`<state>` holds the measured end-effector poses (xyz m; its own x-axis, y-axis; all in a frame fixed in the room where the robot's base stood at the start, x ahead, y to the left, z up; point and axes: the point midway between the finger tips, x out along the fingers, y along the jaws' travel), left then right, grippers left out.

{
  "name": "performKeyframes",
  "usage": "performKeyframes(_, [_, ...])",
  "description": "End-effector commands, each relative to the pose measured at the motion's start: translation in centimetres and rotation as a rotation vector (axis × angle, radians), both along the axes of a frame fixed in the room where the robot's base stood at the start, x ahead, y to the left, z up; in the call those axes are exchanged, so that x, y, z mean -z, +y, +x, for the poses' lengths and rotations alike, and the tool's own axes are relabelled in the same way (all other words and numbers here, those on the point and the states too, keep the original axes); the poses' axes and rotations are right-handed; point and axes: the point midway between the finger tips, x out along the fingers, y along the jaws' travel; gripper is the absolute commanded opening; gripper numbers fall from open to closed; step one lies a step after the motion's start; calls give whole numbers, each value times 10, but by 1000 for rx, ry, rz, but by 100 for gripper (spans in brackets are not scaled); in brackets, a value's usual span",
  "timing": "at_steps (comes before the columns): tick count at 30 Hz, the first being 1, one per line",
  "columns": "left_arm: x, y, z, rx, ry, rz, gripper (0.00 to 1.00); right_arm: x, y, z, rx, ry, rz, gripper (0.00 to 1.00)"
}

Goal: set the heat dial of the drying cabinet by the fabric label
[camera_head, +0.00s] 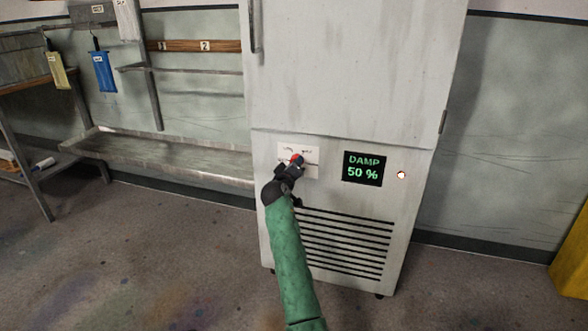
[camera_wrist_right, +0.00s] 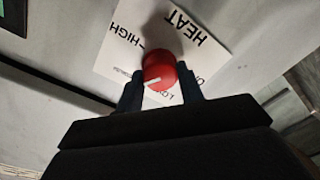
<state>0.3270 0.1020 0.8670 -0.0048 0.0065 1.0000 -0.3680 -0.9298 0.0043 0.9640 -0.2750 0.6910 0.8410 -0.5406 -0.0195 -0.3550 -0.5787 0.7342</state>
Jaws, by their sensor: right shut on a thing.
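The drying cabinet (camera_head: 345,75) is a tall, pale, worn cabinet in the middle of the head view. Its red heat dial (camera_head: 296,159) sits on a white plate (camera_head: 312,155). In the right wrist view the dial (camera_wrist_right: 159,72) has a white mark low on its face, and the plate reads HEAT, HIGH and LOW, with another word partly hidden. My right gripper (camera_head: 294,167) is shut on the dial, one finger on each side. A blue piece (camera_head: 103,72) and a yellow piece (camera_head: 58,70) hang at the left; their small labels are unreadable. My left gripper is out of view.
A black display (camera_head: 363,169) reads DAMP 50 %, with a small lit lamp (camera_head: 401,175) to its right. A vent grille (camera_head: 335,243) is below. A metal bench (camera_head: 165,158) stands left of the cabinet. A yellow object (camera_head: 572,255) is at the right edge.

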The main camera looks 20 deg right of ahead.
Motion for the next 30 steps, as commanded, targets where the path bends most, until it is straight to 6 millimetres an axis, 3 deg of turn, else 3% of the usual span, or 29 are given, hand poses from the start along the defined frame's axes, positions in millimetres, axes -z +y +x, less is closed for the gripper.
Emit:
performKeyframes(16, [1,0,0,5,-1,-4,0,4,0,-1,1,-8,21,15])
performKeyframes(17, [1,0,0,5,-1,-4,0,4,0,-1,1,-8,21,41])
performKeyframes(20, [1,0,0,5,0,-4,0,3,0,0,1,-9,21,59])
performKeyframes(30, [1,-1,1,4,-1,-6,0,1,0,0,1,-11,20,59])
